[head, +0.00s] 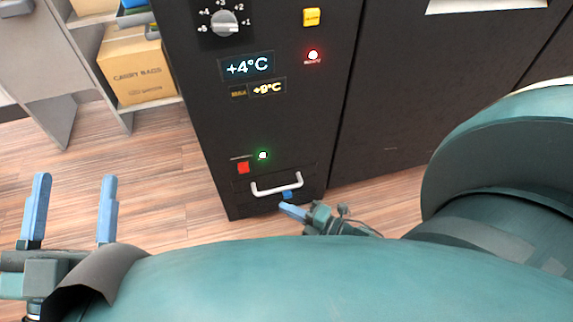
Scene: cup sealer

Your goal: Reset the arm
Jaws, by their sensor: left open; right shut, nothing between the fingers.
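My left gripper (72,212) is at the lower left, its two blue fingers apart, open and empty above the wooden floor. My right gripper (290,204) is small, near the bottom of the black machine, just below its white handle (277,185). Its blue fingers are close together and hold nothing; whether they touch the handle or the panel, I cannot tell. My large teal arm links fill the bottom and the right side and hide part of the floor.
The black machine (215,120) has a dial (224,24), a +4°C display (247,66), a yellow button (311,17) and a red button (243,168). A cardboard box (137,65) sits on a shelf at the upper left. Wooden floor (150,185) is clear at left.

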